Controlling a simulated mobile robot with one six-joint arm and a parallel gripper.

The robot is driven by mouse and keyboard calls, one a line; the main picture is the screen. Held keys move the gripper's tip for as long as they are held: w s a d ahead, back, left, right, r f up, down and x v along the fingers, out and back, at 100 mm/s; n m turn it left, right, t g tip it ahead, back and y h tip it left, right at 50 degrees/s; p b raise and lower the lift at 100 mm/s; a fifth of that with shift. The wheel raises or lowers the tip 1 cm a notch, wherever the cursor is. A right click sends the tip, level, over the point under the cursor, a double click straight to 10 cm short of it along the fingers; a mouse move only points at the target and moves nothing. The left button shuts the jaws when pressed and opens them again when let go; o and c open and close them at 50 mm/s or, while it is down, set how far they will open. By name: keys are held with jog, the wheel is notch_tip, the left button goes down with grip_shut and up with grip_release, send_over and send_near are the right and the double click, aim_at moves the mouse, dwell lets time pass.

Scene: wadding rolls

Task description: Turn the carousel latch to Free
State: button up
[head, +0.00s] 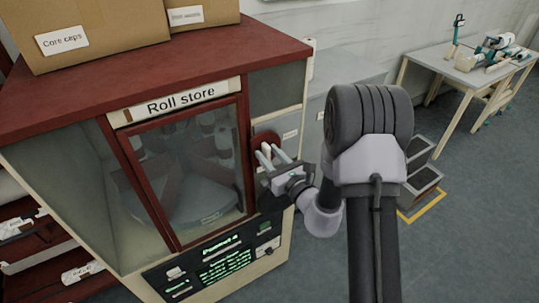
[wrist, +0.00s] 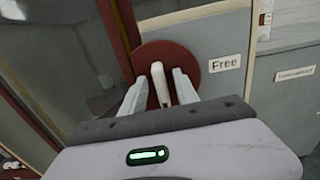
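The carousel latch is a dark red disc (wrist: 207,57) with a pale lever (wrist: 160,84) on the cabinet front, right of the glass door. In the wrist view the lever stands nearly upright in the picture, and the Free label (wrist: 225,63) is to the right of the disc. My gripper (wrist: 160,90) is open, its two fingers on either side of the lever, with a visible gap on each side. In the head view my gripper (head: 269,156) reaches the red disc (head: 266,140) and partly hides it and the lever.
The Roll store cabinet (head: 190,60) has a red-framed glass door (head: 185,175) with a carousel (head: 195,203) behind it. A lit panel (head: 220,262) is below. Cardboard boxes (head: 90,25) stand on top. A workbench (head: 470,70) is at the back right, and dark steps (head: 420,180) stand nearer.

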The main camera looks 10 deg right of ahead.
grip_shut()
jog(key=shift+f+n+b, duration=0.1)
jog(key=shift+n+b, duration=0.2)
jog(key=shift+b, duration=0.05)
jog(key=n+b, duration=0.2)
jog(key=shift+a+f+n+b, duration=0.15)
jog(key=shift+n+b, duration=0.2)
jog(key=shift+n, duration=0.05)
jog(key=n+b, duration=0.4)
jog(key=b, duration=0.1)
jog(key=n+b, duration=1)
jog(key=shift+s+a+f+b, duration=0.2)
jog(key=shift+a+f+b, duration=0.15)
jog(key=shift+f, duration=0.05)
jog(key=shift+r+n, duration=0.1)
jog(key=shift+n, duration=0.3)
